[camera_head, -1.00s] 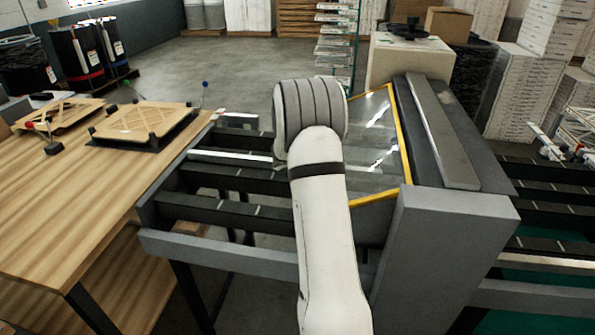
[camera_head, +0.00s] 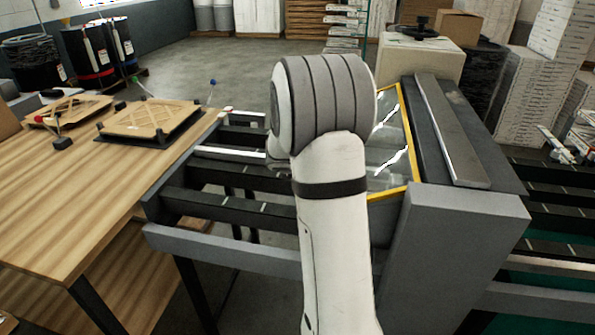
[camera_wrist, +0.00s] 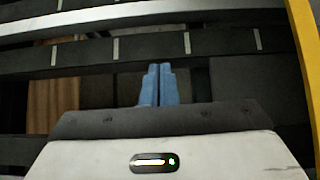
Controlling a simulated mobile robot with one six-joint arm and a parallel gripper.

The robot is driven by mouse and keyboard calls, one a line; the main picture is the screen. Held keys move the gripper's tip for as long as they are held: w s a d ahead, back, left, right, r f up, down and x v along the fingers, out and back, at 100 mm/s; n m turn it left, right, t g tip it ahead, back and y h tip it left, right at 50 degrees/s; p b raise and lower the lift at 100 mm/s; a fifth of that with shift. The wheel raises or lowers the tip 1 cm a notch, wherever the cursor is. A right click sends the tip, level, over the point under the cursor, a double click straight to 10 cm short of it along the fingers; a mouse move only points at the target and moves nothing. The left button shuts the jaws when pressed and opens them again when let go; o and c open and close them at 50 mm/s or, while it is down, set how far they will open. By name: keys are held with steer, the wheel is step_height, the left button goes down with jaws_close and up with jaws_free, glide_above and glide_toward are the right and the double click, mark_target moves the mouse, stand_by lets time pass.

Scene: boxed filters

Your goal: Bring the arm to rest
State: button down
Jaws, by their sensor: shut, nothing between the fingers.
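My arm stands in the middle of the head view, bent at a grey ribbed joint, and it hides my gripper there. In the wrist view my gripper (camera_wrist: 158,86) shows two blue fingers side by side and touching, with nothing between them. The fingers are over the dark slatted conveyor (camera_wrist: 95,58), which also shows in the head view (camera_head: 215,202).
A wooden table (camera_head: 85,200) with two tan filter frames (camera_head: 152,118) is at left. A grey machine housing (camera_head: 450,215) with a yellow-edged panel (camera_head: 412,140) stands close right of my arm. White boxes (camera_head: 530,90) are stacked behind it. Open floor (camera_head: 225,65) lies beyond.

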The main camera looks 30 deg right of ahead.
steer(key=s+a+r+m+g, duration=0.1)
steer(key=s+a+r+m, duration=0.4)
steer(key=s+m, duration=0.25)
steer(key=s+a+r+m+g, duration=0.1)
steer(key=s+a+r+m, duration=0.35)
steer(key=s+m, duration=0.3)
steer(key=s+a+m+g+y, duration=0.1)
steer(key=s+a+m+y, duration=0.5)
steer(key=s+a+m, duration=0.6)
steer(key=s+a, duration=0.2)
steer(key=s, duration=0.3)
steer(key=shift+f+m, duration=0.3)
steer(key=shift+f, duration=0.1)
stand_by(0.6)
